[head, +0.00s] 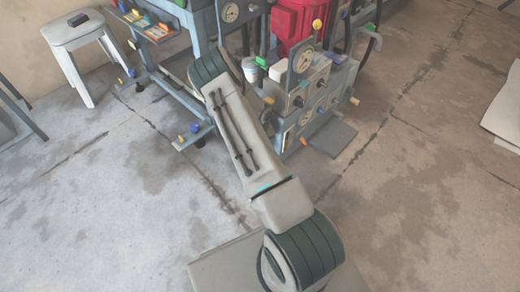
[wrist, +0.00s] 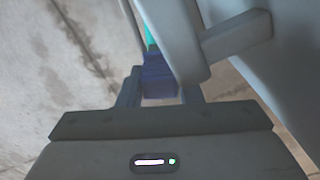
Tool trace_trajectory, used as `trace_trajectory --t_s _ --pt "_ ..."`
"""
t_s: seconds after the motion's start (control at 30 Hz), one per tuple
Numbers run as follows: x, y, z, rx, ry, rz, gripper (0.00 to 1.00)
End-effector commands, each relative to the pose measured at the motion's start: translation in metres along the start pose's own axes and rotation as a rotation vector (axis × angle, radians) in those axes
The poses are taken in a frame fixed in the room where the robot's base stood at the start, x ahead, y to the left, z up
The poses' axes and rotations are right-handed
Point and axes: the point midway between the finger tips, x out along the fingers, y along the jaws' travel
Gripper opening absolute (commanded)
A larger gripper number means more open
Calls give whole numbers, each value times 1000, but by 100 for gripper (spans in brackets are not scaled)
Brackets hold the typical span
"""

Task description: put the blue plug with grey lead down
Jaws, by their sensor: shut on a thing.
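My gripper (wrist: 160,92) shows at the bottom of the wrist view. Its two jaws are shut on the blue plug (wrist: 158,76), a dark blue block between the fingertips. A teal strip (wrist: 151,38) shows just beyond the plug; I cannot tell whether it belongs to it. No grey lead can be made out for certain. A large grey rounded part hides what is right of the plug. In the head view my arm covers the middle, and neither my gripper nor the held plug can be made out.
A blue-grey machine with a red motor (head: 296,22), gauges and coloured knobs stands at the top middle. A grey pedal plate (head: 333,137) juts out low.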

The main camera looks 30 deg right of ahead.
Motion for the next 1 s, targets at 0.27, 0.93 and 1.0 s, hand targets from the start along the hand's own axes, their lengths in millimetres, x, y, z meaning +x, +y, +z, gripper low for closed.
trace_trajectory --t_s 0.27,0.93,1.0 --pt "5 -6 6 -1 -3 -1 9" --pt "21 -5 4 -1 1 0 52" --pt "22 -5 4 -1 1 0 54"
